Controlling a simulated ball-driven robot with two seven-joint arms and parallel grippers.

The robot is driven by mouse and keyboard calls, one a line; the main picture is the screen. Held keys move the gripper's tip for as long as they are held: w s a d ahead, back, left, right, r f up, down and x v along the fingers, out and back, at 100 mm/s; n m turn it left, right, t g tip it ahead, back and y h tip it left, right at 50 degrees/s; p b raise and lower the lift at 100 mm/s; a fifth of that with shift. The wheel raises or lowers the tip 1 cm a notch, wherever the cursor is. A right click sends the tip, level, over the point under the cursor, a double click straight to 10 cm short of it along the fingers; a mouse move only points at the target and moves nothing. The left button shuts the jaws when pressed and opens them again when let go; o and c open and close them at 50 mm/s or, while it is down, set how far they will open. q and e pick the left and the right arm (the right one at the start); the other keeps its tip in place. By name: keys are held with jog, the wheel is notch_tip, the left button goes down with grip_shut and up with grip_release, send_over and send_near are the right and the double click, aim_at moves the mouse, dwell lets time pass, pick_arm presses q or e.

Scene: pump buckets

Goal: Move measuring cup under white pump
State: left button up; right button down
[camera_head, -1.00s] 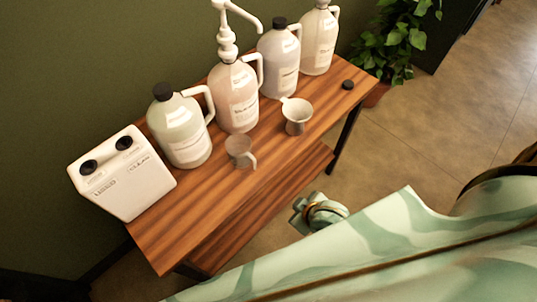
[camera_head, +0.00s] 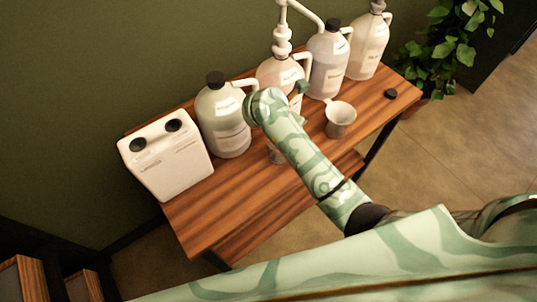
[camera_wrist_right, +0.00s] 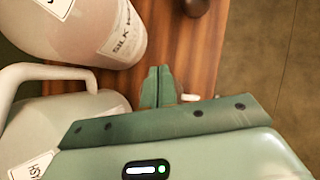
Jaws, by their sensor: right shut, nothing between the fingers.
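The white pump (camera_head: 283,42) stands on a pinkish jug (camera_head: 277,74) at the back of the wooden table. One grey cup (camera_head: 340,121) with a handle sits upright on the table, right of my arm. A second grey cup (camera_head: 275,154) is mostly hidden behind my right arm, in front of the jugs. My right gripper (camera_head: 299,97) is over the table in front of the pump jug, partly hidden by its own wrist. In the right wrist view its fingers (camera_wrist_right: 158,84) are shut and empty, pointing past the pinkish jug (camera_wrist_right: 85,30). My left gripper is out of view.
A white canister (camera_head: 168,165) and a clear jug (camera_head: 224,122) stand left of the pump jug. Two more jugs (camera_head: 327,62) (camera_head: 369,45) stand right of it. A black cap (camera_head: 390,94) lies at the table's right end. The front left tabletop (camera_head: 225,205) is clear.

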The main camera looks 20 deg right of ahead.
jog(key=s+a+m+g+y, duration=0.3)
jog(key=s+a+g+y, duration=0.2)
jog(key=a, duration=0.5)
notch_tip(320, 180, down, 10)
jog(key=b, duration=0.4)
jog(key=shift+f+b, duration=0.1)
jog(key=shift+b, duration=0.2)
jog(key=d, duration=0.1)
jog(key=w+d, duration=0.1)
jog(key=d, duration=0.1)
jog(key=shift+w, duration=0.3)
jog(key=shift+w+d, duration=0.15)
jog(key=shift+d, duration=0.2)
jog(key=shift+r, duration=0.2)
